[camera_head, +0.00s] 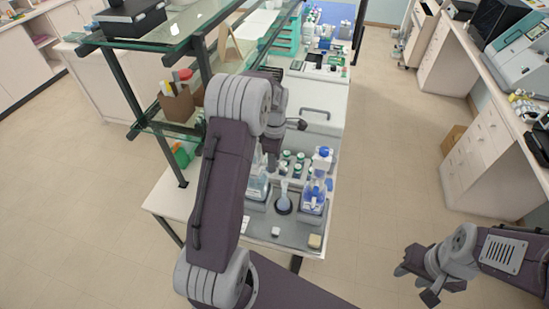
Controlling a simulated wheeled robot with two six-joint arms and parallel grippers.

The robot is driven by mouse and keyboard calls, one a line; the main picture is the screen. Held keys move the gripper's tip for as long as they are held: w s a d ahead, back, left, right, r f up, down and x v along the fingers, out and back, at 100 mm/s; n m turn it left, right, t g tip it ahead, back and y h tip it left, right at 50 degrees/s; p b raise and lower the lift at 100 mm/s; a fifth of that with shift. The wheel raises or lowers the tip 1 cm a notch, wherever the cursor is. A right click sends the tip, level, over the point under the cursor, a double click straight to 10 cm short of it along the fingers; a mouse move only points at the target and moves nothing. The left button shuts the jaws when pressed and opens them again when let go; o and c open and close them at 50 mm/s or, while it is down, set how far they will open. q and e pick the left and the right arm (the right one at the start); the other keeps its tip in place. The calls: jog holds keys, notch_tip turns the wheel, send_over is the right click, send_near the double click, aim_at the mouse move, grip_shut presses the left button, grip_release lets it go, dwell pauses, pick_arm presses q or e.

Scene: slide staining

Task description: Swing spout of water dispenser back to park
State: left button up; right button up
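My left arm reaches over the bench, and its wrist and gripper (272,150) hang behind the large grey joint, above the staining tray (290,236). The fingers are mostly hidden, so I cannot tell whether they are open or touching anything. I cannot make out the water dispenser or its spout for sure; my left arm covers part of that area. A blue-capped bottle (321,163) stands at the tray's right side. A clear vessel (257,186) stands at its left, partly behind my arm. My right gripper (416,284) is open and empty over the floor at lower right.
A small flask (283,200) and several small dark-capped bottles (293,163) stand between the larger vessels. A white lidded unit with a handle (318,128) lies behind them. A glass shelf (170,32) on dark posts borders the left. The aisle floor (385,150) is clear.

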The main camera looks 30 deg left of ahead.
pick_arm(q)
jog(key=shift+s, duration=0.1)
grip_shut()
dwell(1.2)
